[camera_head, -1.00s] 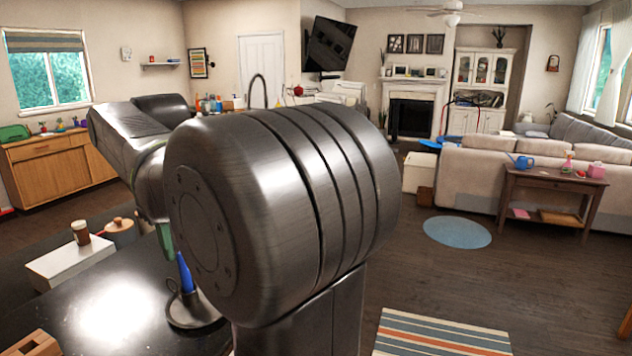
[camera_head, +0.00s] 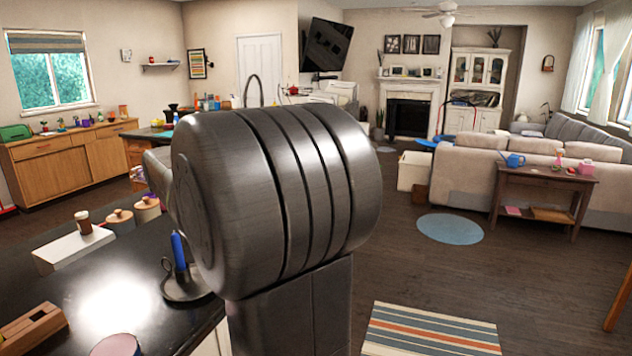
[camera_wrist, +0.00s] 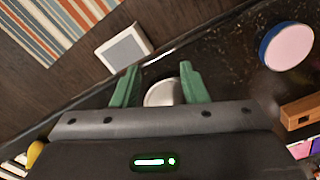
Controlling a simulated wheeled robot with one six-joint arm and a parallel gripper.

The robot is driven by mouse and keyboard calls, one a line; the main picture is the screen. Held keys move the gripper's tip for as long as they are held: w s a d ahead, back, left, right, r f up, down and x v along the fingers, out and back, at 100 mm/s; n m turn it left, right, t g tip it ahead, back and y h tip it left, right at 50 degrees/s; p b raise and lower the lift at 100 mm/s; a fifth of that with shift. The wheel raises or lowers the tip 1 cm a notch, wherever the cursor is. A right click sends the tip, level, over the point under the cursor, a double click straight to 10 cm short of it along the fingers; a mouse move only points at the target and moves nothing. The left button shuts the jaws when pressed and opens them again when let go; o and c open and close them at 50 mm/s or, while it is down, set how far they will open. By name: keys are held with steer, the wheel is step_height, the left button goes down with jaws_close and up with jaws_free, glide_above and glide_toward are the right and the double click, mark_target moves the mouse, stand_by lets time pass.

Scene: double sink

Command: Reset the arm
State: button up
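My gripper (camera_wrist: 158,72) shows in the wrist view with its two green fingers spread apart and nothing held between them. A round silvery thing (camera_wrist: 161,93) shows behind the gap between the fingers, partly hidden by the gripper body; I cannot tell its distance. In the head view my own large dark arm joint fills the middle, and my gripper is hidden behind it.
The black counter (camera_head: 88,290) lies at lower left. It carries a blue candle (camera_head: 178,250) in a dark holder, a wooden block (camera_head: 33,328) and a round blue-rimmed thing (camera_wrist: 287,46). A striped rug (camera_head: 430,330) and open floor lie to the right.

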steer(key=w+d+f+m, duration=0.2)
steer(key=w+d+f, duration=0.2)
steer(key=f, duration=0.4)
steer(key=w+d+f+m, duration=0.3)
steer(key=w+d+f, duration=0.2)
steer(key=d+f, duration=0.2)
step_height(320, 180, down, 2)
steer(key=shift+w+f, duration=0.25)
